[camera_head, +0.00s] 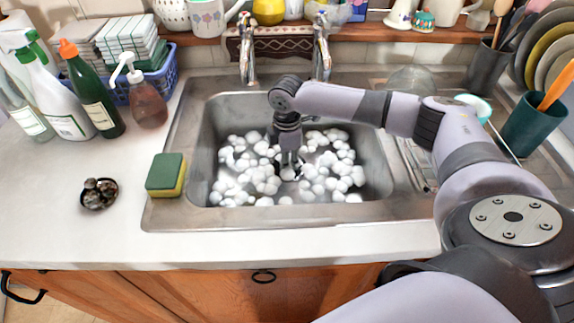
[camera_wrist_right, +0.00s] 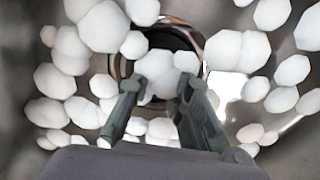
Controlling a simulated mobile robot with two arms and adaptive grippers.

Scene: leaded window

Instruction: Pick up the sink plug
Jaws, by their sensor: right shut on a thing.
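My right gripper (camera_head: 289,172) reaches down into the sink basin (camera_head: 213,130), among white foam blobs (camera_head: 330,178). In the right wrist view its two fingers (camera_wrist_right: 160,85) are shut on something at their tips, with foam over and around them. The sink plug (camera_wrist_right: 172,39) shows there as a dark round shape with a shiny rim at the fingertips, partly covered by foam. The exact contact is hidden. In the head view the plug is hidden by the gripper and the foam. My left gripper is not in view.
Two taps (camera_head: 247,55) stand behind the basin. A green and yellow sponge (camera_head: 166,175) lies on its left rim. Left on the counter are a soap bottle (camera_head: 149,103), a green bottle (camera_head: 97,103) and a small dark dish (camera_head: 99,193). A teal cup (camera_head: 533,124) stands right.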

